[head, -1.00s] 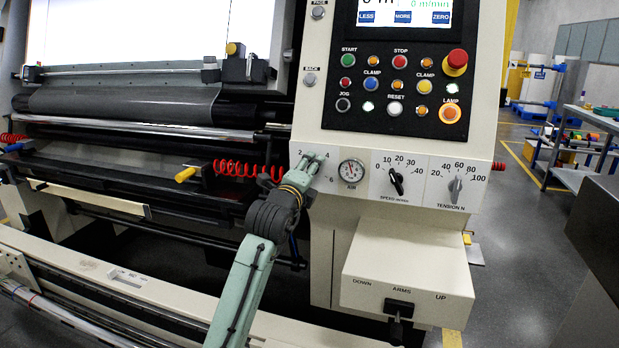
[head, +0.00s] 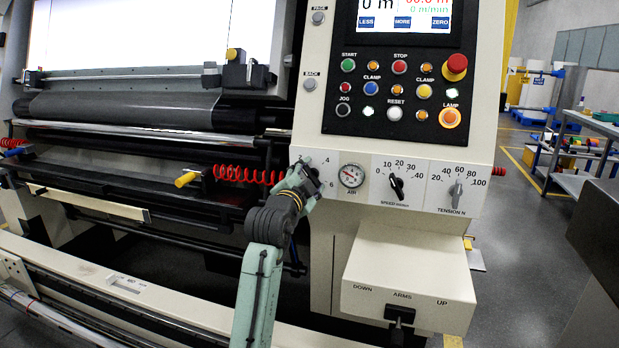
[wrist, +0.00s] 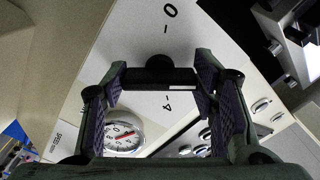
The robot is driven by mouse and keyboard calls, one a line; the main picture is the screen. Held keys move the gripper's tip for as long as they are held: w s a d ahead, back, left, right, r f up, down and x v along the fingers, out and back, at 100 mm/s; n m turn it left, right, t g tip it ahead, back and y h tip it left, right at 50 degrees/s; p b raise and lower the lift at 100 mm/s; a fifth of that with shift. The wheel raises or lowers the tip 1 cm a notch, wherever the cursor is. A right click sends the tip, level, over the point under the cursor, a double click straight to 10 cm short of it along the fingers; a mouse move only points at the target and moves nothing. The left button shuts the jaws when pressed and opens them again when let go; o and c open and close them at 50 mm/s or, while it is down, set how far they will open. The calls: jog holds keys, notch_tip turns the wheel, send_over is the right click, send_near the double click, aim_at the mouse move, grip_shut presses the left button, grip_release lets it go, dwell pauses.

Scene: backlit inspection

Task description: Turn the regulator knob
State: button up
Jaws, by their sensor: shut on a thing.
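The regulator knob (wrist: 158,74) is a dark shape between my fingers in the wrist view, over a pale plate with a printed scale. My gripper (wrist: 161,85) is shut on it; in the head view my gripper (head: 306,178) covers the knob, with 4 and 6 readable beside it. The gripper looks turned at a slant to the panel. The round AIR gauge (head: 351,176) is just right of the knob, its red needle pointing to the upper left. The gauge also shows in the wrist view (wrist: 124,136).
The speed knob (head: 397,189) and tension knob (head: 456,194) are to the right. Above is the button panel (head: 400,92) with a red mushroom button (head: 455,66). A box with an ARMS lever (head: 399,314) juts out below. A yellow-tipped lever (head: 187,179) and red coiled hose lie left.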

jog(key=n+p, duration=0.1)
jog(key=n, duration=0.2)
jog(key=shift+n, duration=0.4)
jog(key=n+p, duration=0.1)
jog(key=n, duration=0.3)
jog(key=shift+n+p, duration=0.3)
jog(key=n+p, duration=0.2)
jog(key=n, duration=0.2)
jog(key=shift+d, duration=0.1)
jog(key=shift+n+p, duration=0.9)
jog(key=shift+n, duration=1.1)
jog(key=o, duration=1.2)
jog(key=shift+c, duration=0.2)
